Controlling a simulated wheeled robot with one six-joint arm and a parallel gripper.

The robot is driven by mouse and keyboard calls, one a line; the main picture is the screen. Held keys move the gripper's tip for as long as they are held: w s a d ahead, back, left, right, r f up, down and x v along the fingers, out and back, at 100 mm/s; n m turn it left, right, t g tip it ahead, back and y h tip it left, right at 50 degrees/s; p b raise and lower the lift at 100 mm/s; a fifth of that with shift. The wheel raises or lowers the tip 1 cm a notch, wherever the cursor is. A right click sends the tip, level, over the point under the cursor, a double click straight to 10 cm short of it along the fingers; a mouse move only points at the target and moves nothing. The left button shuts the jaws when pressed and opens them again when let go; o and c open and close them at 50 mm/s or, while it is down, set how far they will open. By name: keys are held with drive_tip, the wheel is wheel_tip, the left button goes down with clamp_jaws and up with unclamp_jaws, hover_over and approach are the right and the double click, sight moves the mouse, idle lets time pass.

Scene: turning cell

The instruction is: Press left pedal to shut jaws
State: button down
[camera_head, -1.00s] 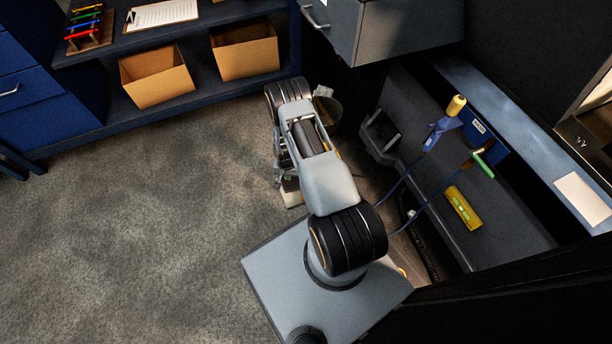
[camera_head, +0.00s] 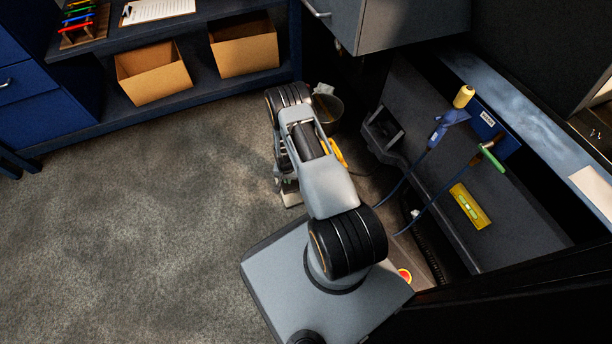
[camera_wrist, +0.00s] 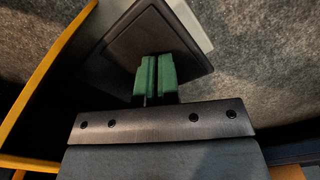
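In the wrist view a dark square pad (camera_wrist: 117,49) with a pale edge lies on the floor, and it looks like a pedal. My gripper (camera_wrist: 157,68) has two green fingertips side by side with only a thin gap between them and nothing held. The fingertips overlap the pad's middle; I cannot tell whether they touch it. In the head view a pale plate (camera_head: 291,196) shows at the foot of my arm, probably the same pedal, mostly hidden. A second pedal and the jaws are not identifiable.
A yellow bar (camera_wrist: 40,78) runs close on the left in the wrist view. In the head view, a yellow part (camera_head: 338,153) shows beside my arm. A dark bin (camera_head: 327,108) stands behind it. A machine tray (camera_head: 510,235) holds a yellow level (camera_head: 469,206). Floor at left is clear.

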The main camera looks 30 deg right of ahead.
wheel_tip(320, 180, up, 9)
drive_tip(key=p, duration=0.6)
drive_tip(key=shift+f+p, duration=0.15)
drive_tip(key=shift+p, duration=0.25)
drive_tip(key=w+a+r+n+t+p, duration=0.15)
drive_tip(key=r+p, duration=0.65)
drive_tip(key=r, duration=1.3)
drive_tip(key=w+a+r+n+p, duration=0.15)
drive_tip(key=r+p, duration=0.65)
drive_tip(key=r, duration=1.2)
drive_tip(key=s+a+r+n+p, duration=0.1)
drive_tip(key=s+r+p, duration=0.5)
drive_tip(key=r, duration=0.7)
drive_tip(key=s+a+r+n+t+p, duration=0.1)
drive_tip(key=s+r+p, duration=0.5)
drive_tip(key=r, duration=0.8)
drive_tip(key=s+a+r+n+t+p, duration=0.1)
drive_tip(key=s+a+r+n+p, duration=0.2)
drive_tip(key=s+r+p, duration=0.4)
wheel_tip(320, 180, up, 7)
drive_tip(key=shift+a, duration=0.85)
drive_tip(key=shift+s+d, duration=0.1)
drive_tip(key=shift+d, duration=0.1)
